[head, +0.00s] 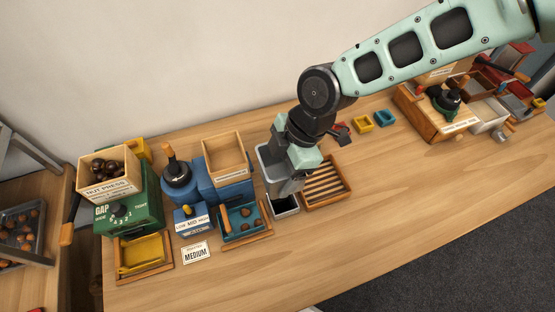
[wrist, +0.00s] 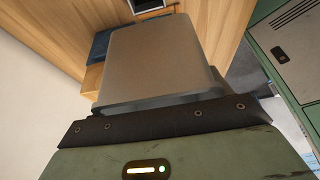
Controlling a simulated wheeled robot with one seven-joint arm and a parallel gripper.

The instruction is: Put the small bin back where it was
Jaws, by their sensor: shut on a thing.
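The small grey bin (head: 266,164) is held by my gripper (head: 292,172), left of the slatted wooden tray and above the table. In the wrist view the bin (wrist: 155,60) fills the middle, its wall close against the dark gripper edge. The fingertips are mostly hidden by the bin and the gripper body. A second grey open container (head: 284,211) shows just below the bin on the table; I cannot tell whether they touch.
The slatted wooden tray (head: 344,200) stands close on the right. A blue machine (head: 236,192) with a wooden hopper (head: 225,158) and blue tray (head: 241,217) stands on the left, beyond it a green nut press (head: 148,210). The front table (head: 380,205) is clear.

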